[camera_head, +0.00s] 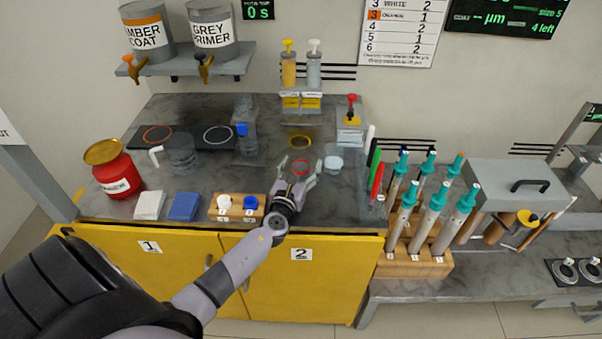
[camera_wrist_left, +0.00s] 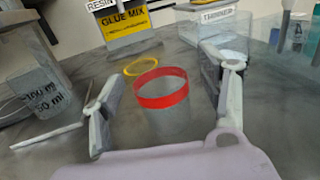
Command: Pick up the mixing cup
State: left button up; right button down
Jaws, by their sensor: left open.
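The mixing cup is a clear cup with a red band at its rim (camera_wrist_left: 162,92), standing on the grey counter. In the head view its red rim (camera_head: 300,167) shows between my left fingers. My left gripper (camera_head: 298,178) is open. In the left wrist view its two fingers (camera_wrist_left: 163,115) stand on either side of the cup, with a gap on both sides. The cup's lower front is partly hidden by my gripper's body in the wrist view. My right gripper is in neither view.
A yellow ring (camera_head: 300,141) lies behind the cup. A clear beaker (camera_head: 182,156) is farther left.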

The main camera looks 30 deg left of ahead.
pick_arm(q)
jog(key=shift+w+a, duration=0.15)
jog(key=shift+w, duration=0.4)
jog(key=shift+c, duration=0.5)
jog(key=c, duration=0.9)
